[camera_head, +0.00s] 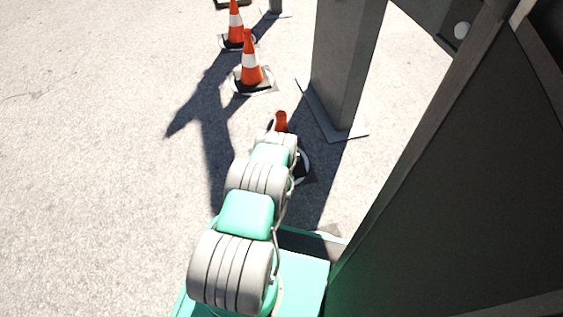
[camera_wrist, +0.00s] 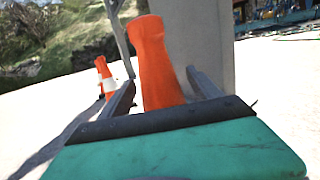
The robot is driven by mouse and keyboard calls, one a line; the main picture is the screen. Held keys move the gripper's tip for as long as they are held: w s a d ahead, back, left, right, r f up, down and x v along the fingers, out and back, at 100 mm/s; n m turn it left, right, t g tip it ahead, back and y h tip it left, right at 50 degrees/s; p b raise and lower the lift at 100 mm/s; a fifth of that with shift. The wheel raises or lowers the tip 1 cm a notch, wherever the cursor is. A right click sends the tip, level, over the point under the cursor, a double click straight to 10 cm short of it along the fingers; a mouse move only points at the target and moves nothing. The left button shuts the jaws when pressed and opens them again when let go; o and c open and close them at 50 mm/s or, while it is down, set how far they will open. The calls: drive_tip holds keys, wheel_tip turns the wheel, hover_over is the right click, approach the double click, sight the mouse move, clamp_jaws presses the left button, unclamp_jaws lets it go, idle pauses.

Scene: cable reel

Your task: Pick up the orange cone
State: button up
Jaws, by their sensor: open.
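The nearest orange cone (camera_head: 281,121) stands on the pavement beyond my arm in the head view. My arm hides most of it, and part of its dark base shows to the right. In the wrist view this orange cone (camera_wrist: 153,55) rises large between the two fingers of my gripper (camera_wrist: 160,79). The gripper is open, with one finger on each side of the cone. A gap shows at the left finger; whether the right finger touches the cone is hard to tell. The cone's lower part is hidden behind the gripper body.
Two more orange and white cones, a nearer one (camera_head: 250,65) and a farther one (camera_head: 236,22), stand on dark bases behind. A thick grey post (camera_head: 343,70) stands close right of the nearest cone. A large dark panel (camera_head: 470,200) fills the right. Pavement at left is clear.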

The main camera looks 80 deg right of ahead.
clamp_jaws()
idle(0.8)
drive_tip(key=shift+r, duration=0.15)
